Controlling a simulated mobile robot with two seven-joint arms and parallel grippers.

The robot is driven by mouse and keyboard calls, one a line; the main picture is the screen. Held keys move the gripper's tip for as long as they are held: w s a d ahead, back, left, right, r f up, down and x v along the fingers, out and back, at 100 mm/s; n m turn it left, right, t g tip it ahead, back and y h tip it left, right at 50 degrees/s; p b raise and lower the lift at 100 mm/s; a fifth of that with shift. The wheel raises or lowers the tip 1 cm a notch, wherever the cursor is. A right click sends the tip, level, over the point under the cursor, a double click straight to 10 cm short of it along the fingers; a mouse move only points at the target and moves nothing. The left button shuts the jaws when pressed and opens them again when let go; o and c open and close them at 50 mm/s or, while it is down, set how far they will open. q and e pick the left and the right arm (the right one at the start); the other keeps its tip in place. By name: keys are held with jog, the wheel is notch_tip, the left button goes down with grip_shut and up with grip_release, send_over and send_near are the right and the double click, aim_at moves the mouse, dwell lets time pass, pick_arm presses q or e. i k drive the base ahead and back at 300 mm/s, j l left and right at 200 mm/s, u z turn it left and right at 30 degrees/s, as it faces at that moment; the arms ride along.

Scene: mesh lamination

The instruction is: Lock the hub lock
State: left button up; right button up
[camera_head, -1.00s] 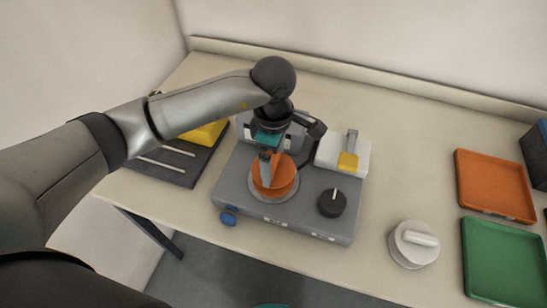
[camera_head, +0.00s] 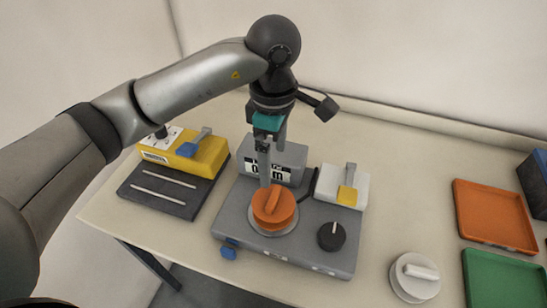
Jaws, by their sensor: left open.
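The hub lock, an orange round knob with a raised grip bar (camera_head: 273,206), sits on a round silver plate on the grey machine (camera_head: 330,258). The bar runs roughly front to back, slightly tilted. My left gripper (camera_head: 270,183) is above and behind the knob, pointing down, its fingers apart and empty. Its fingertips look close to the knob's far edge; I cannot tell whether they touch. My right gripper is not in view.
The machine carries a black dial (camera_head: 331,236), a white block with a yellow-tipped lever (camera_head: 348,188) and a display. A yellow device (camera_head: 185,152) stands left. A white knobbed disc (camera_head: 415,277), an orange tray (camera_head: 495,215) and a green tray (camera_head: 507,280) are right.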

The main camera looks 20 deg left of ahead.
aim_at(227, 252)
jog(key=u, duration=1.2)
